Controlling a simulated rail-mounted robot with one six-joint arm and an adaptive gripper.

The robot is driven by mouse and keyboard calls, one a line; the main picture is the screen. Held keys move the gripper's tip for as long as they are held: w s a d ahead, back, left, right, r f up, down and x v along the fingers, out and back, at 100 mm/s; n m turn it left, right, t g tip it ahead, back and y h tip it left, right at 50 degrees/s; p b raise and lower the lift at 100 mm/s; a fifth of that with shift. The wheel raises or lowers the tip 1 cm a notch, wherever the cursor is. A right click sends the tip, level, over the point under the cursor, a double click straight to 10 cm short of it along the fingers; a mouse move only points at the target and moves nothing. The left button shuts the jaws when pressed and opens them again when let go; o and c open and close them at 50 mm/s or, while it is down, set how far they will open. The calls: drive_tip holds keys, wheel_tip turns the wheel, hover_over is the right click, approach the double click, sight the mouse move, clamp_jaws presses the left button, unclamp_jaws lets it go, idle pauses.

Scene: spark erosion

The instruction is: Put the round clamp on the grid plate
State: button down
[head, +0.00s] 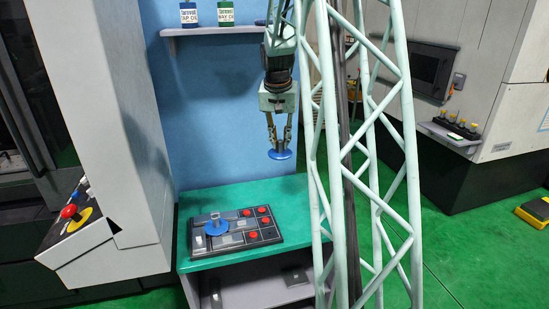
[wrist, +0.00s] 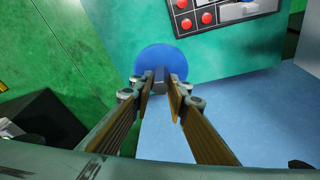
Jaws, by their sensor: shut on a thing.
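My gripper (head: 280,142) points down and is shut on a round clamp, a blue disc (head: 280,154) with a short grey stem. It hangs in the air above the back right of the green bench. In the wrist view the blue disc (wrist: 158,56) lies beyond the fingertips (wrist: 160,86), which close on the stem. The dark grid plate (head: 257,228), with red round pieces and grey blocks, lies on the bench, below and left of my gripper. The plate's corner shows in the wrist view (wrist: 196,12).
The green bench top (head: 196,264) has bare room around the plate. A pale lattice frame (head: 335,190) rises at the bench's right, close to my gripper. A machine housing with a red knob (head: 69,212) stands at left. A shelf (head: 215,31) holds two bottles behind.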

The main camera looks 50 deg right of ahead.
drive_tip(key=s+r+n+b, duration=0.1)
drive_tip(key=s+r, duration=0.1)
drive_tip(key=r, duration=0.3)
drive_tip(key=s+a+r+n+b, duration=0.1)
drive_tip(key=s+r+n+b, duration=0.1)
drive_tip(key=r, duration=0.4)
drive_tip(key=shift+s+a+t+y, duration=0.3)
drive_tip(key=shift+s, duration=0.1)
